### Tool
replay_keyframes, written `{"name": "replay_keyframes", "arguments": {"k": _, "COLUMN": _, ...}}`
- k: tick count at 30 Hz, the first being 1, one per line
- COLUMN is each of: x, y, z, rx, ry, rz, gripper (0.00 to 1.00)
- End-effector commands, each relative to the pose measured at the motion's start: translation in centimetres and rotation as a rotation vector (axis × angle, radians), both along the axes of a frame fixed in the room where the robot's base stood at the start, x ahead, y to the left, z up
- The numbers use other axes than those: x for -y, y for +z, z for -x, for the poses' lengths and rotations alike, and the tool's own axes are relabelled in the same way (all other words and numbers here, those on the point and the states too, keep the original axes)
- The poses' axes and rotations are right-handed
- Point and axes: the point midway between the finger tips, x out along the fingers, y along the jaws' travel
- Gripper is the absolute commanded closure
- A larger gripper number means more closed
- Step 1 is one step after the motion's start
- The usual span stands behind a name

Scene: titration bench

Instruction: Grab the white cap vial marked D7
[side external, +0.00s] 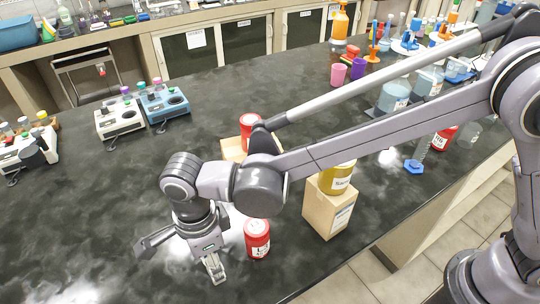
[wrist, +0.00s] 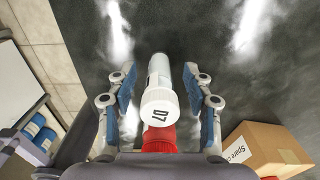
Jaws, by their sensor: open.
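The white cap vial marked D7 (wrist: 158,106) shows in the wrist view, with its cap towards the camera and its pale body reaching up the picture. My gripper (wrist: 160,82) is open, with one blue-padded finger on each side of the vial and visible gaps between. In the side external view my gripper (side external: 182,256) is low over the dark bench with its fingers spread. I cannot make out the vial there; my gripper seems to hide it.
A red jar (side external: 257,239) stands close beside my gripper; a red lid (wrist: 160,140) shows just below the vial in the wrist view. A cardboard box (side external: 328,212) bearing a yellow jar (side external: 337,178) stands to the right. The bench left of my gripper is clear.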

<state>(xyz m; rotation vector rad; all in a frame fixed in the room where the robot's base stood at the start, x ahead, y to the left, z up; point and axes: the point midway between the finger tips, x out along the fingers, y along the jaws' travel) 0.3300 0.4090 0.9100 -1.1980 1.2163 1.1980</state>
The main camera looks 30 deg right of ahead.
Motion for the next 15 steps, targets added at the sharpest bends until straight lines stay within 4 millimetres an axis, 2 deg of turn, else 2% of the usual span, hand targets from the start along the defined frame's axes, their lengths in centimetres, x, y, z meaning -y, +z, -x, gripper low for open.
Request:
{"name": "replay_keyframes", "arguments": {"k": 6, "x": 0.01, "y": -0.14, "z": 0.01, "rx": 0.0, "ry": 0.0, "rz": 0.0, "gripper": 0.49}}
{"name": "replay_keyframes", "arguments": {"k": 7, "x": 0.0, "y": -0.13, "z": 0.01, "rx": 0.0, "ry": 0.0, "rz": 0.0, "gripper": 0.52}}
{"name": "replay_keyframes", "arguments": {"k": 12, "x": 0.0, "y": -0.11, "z": 0.01, "rx": 0.0, "ry": 0.0, "rz": 0.0, "gripper": 0.99}}
{"name": "replay_keyframes", "arguments": {"k": 15, "x": 0.0, "y": -0.11, "z": 0.02, "rx": 0.0, "ry": 0.0, "rz": 0.0, "gripper": 0.99}}
